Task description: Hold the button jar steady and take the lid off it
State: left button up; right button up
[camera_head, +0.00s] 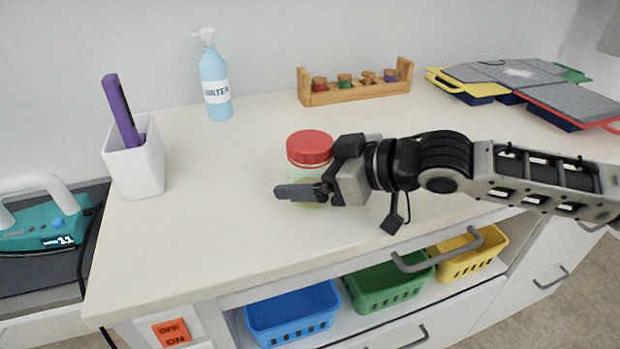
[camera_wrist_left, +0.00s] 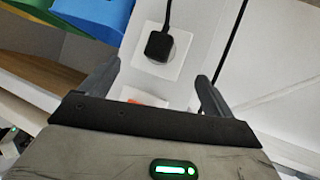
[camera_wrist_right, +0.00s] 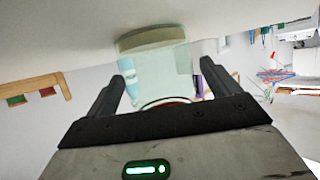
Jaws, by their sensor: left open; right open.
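The button jar has a pale green see-through body (camera_head: 297,171) and a red lid (camera_head: 310,147), which is on. It stands upright on the counter in the head view. My right gripper (camera_head: 303,183) reaches in from the right at the jar's body, below the lid. One finger lies in front of the jar; the other is hidden. In the right wrist view the jar body (camera_wrist_right: 165,65) appears upside down between the open fingers, with gaps at the sides. My left gripper (camera_wrist_left: 158,72) is open and empty in its wrist view, out of the head view.
Folded panels (camera_head: 515,80) lie at the back right. Baskets sit below. A wall socket with a plug (camera_wrist_left: 160,45) is near my left gripper.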

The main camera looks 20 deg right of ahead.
aim_at(310, 149)
jog(key=c, duration=1.3)
jog(key=shift+r, duration=0.6)
notch_tip(310, 149, up, 3)
jog(key=shift+f+p, duration=0.2)
jog(key=shift+p, duration=0.35)
pick_arm(q)
notch_tip(310, 149, down, 7)
jog(key=d+b, duration=0.1)
jog(key=b, duration=0.9)
jog(key=shift+w+d+f+m+h, duration=0.15)
jog(key=shift+w+f+m+h, duration=0.05)
jog(key=shift+w+m+h, duration=0.15)
pick_arm(e)
jog(key=s+r, duration=0.3)
jog(key=s, duration=0.1)
jog(key=s+r, duration=0.3)
jog(key=s, duration=0.2)
jog(key=s+r, duration=0.3)
jog(key=s, duration=0.2)
jog(key=shift+d+r, duration=0.15)
jog(key=shift+d, duration=0.1)
